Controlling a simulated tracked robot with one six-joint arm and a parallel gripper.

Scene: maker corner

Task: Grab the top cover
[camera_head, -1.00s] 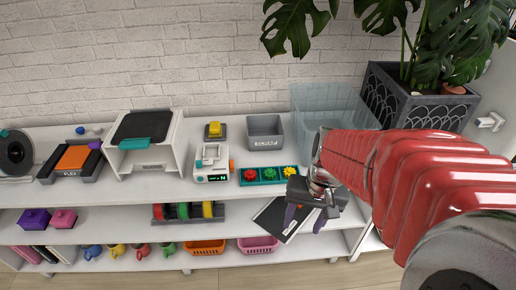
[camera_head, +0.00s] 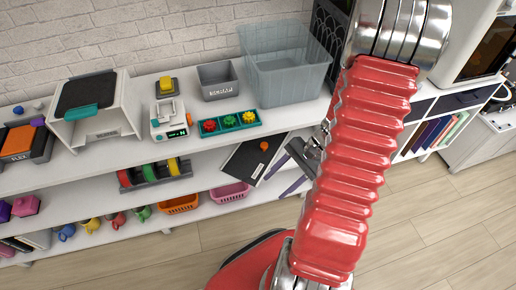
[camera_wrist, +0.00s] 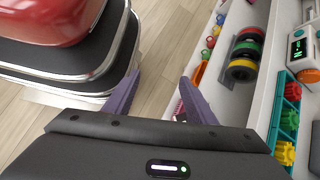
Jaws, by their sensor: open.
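Nothing in view is plainly marked as the top cover. A dark flat panel (camera_head: 244,162) with a pale edge and an orange knob-like spot leans at the shelf front, below the gear tray. A white box-shaped machine (camera_head: 98,123) with a black top panel (camera_head: 86,92) and a teal part stands on the top shelf. My gripper (camera_head: 281,180) is open in front of the shelf, just right of the dark panel, apart from it as far as I can tell. In the wrist view my purple fingers (camera_wrist: 160,82) are spread with nothing between them; the panel is not recognisable there.
The top shelf holds a teal gear tray (camera_head: 229,123), a grey bin (camera_head: 218,82), a clear bin (camera_head: 288,65) and a small white device (camera_head: 170,121). Spools (camera_head: 155,172) and baskets (camera_head: 179,204) sit below. The wooden floor (camera_head: 420,220) at right is clear.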

